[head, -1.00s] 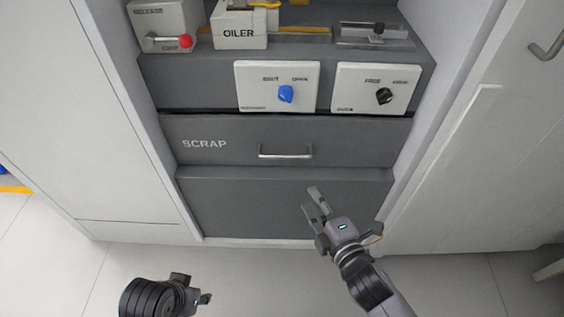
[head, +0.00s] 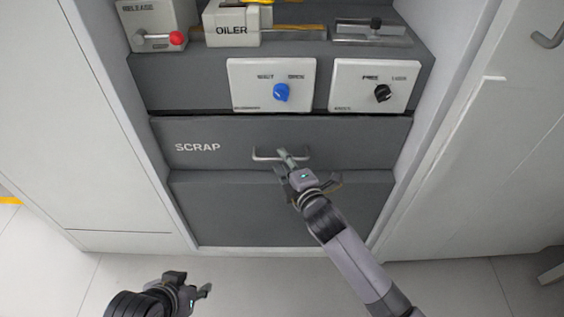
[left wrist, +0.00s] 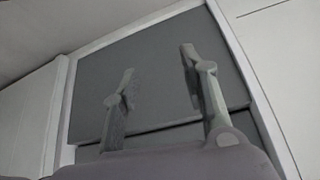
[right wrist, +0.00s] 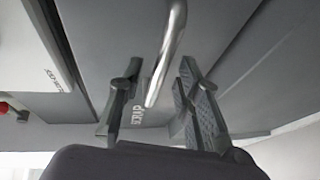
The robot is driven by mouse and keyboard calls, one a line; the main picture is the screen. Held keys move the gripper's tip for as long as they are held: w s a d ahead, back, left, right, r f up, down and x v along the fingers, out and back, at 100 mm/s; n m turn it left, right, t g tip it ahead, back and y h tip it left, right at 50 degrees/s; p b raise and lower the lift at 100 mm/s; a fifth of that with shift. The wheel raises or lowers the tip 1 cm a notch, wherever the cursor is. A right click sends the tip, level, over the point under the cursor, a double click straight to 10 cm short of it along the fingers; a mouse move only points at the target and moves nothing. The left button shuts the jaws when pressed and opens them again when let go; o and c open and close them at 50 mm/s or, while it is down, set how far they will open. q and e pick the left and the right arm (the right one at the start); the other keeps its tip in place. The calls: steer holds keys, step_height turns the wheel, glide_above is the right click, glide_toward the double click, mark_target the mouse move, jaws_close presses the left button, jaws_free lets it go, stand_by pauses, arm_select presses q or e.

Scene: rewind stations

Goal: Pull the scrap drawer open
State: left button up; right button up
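The grey scrap drawer (head: 350,140) appears shut in the head view, with a white SCRAP label at its left. Its metal bar handle (head: 262,154) is on the front, partly covered by my right gripper (head: 289,160). In the right wrist view the handle (right wrist: 166,55) reaches into the space between the spread fingers of my right gripper (right wrist: 158,105). Those fingers are open, and I cannot tell whether either touches the bar. My left gripper (head: 196,294) is low in the head view, away from the drawer. Its fingers (left wrist: 157,85) are apart and empty in the left wrist view.
Above the drawer are a panel with a blue knob (head: 281,92) and one with a black knob (head: 382,93). The oiler box (head: 231,29) and a box with a red-tipped lever (head: 177,38) stand higher. White cabinet walls flank the drawer. The floor in front is clear.

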arm_select(q)
steer(key=shift+w+d+r+t, duration=0.25)
steer(key=shift+w+t, duration=0.1)
steer(key=shift+w, duration=0.2)
steer(key=shift+w+d+r+t, duration=0.1)
steer(key=shift+w+r+t, duration=0.2)
steer(key=shift+w, duration=0.25)
arm_select(e)
steer(key=shift+x, duration=0.8)
steer(key=shift+c, duration=0.3)
jaws_close()
